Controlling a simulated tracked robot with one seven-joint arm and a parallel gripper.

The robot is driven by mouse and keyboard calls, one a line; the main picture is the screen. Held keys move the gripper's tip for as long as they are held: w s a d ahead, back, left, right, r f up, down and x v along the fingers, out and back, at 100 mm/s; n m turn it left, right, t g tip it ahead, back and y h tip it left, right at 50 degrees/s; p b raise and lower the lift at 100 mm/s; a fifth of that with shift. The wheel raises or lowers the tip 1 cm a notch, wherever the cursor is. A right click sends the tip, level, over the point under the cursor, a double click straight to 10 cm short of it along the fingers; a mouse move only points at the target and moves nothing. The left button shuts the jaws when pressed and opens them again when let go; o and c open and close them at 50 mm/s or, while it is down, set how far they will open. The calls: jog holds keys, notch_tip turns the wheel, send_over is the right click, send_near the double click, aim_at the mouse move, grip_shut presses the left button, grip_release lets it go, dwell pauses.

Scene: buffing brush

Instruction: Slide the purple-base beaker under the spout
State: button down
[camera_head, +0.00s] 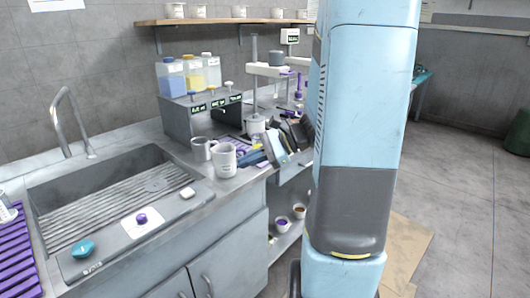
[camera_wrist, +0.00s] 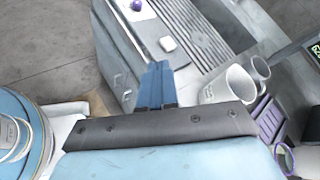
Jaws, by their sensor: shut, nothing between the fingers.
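No beaker with a clearly visible purple base can be picked out. A pale mug-like vessel (camera_head: 223,162) and a smaller grey one (camera_head: 200,149) stand on the counter; two vessels also show in the wrist view (camera_wrist: 228,86). A purple-rimmed round thing (camera_wrist: 285,158) is partly cut off in the wrist view; I cannot tell whether it is the beaker. A grey dispenser (camera_head: 188,122) with small displays stands behind the vessels; its spouts are not clear. My gripper (camera_wrist: 157,68) is shut and empty, beside the counter's front edge; in the head view it is right of the pale vessel.
The steel sink (camera_head: 110,195) with a curved faucet (camera_head: 70,115) lies to the left. Three bottles (camera_head: 190,75) stand on the dispenser. Small cups (camera_head: 299,211) sit on a low shelf below the counter. My arm hides the counter's right end.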

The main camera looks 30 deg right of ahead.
jog(key=w+d+f+m+t, duration=0.2)
jog(key=w+d+m+t, duration=0.1)
jog(key=d+m, duration=0.15)
jog(key=w+d+f+m+t, duration=0.2)
jog(key=d+f+m+t, duration=0.15)
jog(key=d, duration=0.25)
jog(key=m+t+h, duration=0.6)
jog(key=m, duration=0.1)
send_near(259, 146)
jog(key=shift+g, duration=0.25)
jog(key=w, duration=0.3)
jog(key=w+f, duration=0.1)
jog(key=w, duration=0.2)
jog(key=shift+w+f, duration=0.15)
jog(key=shift+w, duration=0.1)
jog(key=shift+w, duration=0.1)
jog(key=x, duration=0.3)
jog(key=shift+w, duration=0.1)
